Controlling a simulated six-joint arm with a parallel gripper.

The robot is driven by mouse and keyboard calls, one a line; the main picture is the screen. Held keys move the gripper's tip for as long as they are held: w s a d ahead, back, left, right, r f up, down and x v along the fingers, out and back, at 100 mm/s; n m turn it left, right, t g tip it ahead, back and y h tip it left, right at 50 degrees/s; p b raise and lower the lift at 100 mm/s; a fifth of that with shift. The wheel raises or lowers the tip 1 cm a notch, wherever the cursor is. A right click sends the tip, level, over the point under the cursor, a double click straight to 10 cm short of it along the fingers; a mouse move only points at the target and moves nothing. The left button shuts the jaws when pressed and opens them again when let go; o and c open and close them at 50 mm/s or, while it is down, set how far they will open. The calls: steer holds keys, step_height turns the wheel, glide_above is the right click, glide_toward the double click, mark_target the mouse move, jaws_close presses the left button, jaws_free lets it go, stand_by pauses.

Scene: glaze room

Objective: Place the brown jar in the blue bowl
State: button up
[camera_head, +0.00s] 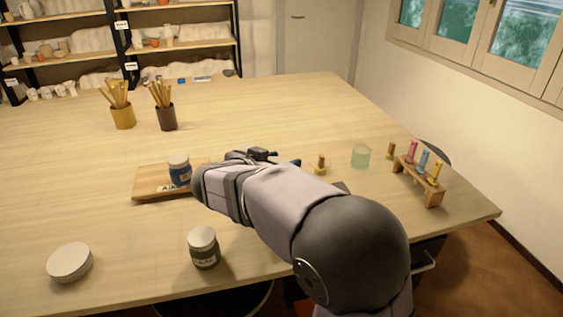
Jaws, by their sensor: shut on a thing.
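My arm reaches from the lower right toward the middle of the table and hides much of what lies behind it. Its jaws are hidden behind the arm, so I cannot see what they hold. I see no brown jar; the jars in sight are a blue one with a white lid (180,172) and a dark grey-green one with a white lid (203,250). A small patch of blue (296,163) shows just past my arm; it may be the blue bowl, but too little is visible to tell.
The blue jar stands on a labelled wooden board (150,183). A white round lid or disc (70,262) lies front left. Two brush cups (123,117) stand further back. At right are small amber bottles (320,167), a greenish glass (361,156) and a rack of coloured vials (420,180).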

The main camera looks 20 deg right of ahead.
steer(key=shift+f+b, duration=0.5)
steer(key=shift+b, duration=0.45)
steer(key=o, duration=1.2)
steer(key=shift+o, duration=0.2)
steer(key=shift+r, duration=0.1)
steer(key=r+p, duration=0.1)
steer(key=p, duration=0.2)
steer(key=shift+r, duration=0.35)
steer(key=b+v, duration=0.3)
steer(key=v, duration=0.8)
steer(key=shift+s+a+f+b, duration=0.25)
steer(key=shift+s+a+b, duration=0.1)
steer(key=shift+s, duration=0.1)
